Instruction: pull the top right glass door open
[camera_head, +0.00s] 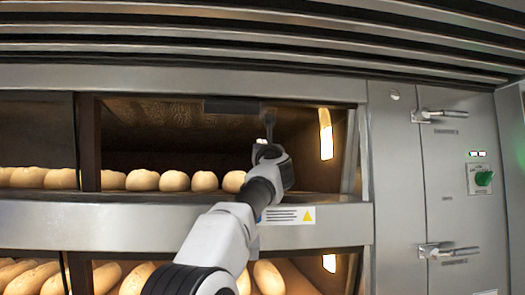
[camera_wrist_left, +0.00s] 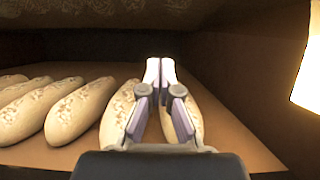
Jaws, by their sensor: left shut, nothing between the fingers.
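The top right oven opening (camera_head: 160,135) shows several pale loaves on its deck, lit from the right. The glass of its door is hard to make out; I cannot tell from these frames whether it is shut. A dark bar (camera_head: 230,107) lies along the opening's top edge. My left gripper (camera_head: 269,122) is in front of the opening's right part, just right of the bar and apart from it in the picture. Its fingertips (camera_wrist_left: 160,68) are together and empty in the left wrist view, with loaves (camera_wrist_left: 80,110) behind them. My right gripper is not in view.
A steel ledge (camera_head: 120,222) with a warning label (camera_head: 290,215) runs below the opening. A lower deck holds more loaves (camera_head: 268,278). Right stands a steel panel with latch handles (camera_head: 440,115) and a green knob (camera_head: 483,178). Steel rails (camera_head: 250,40) run above.

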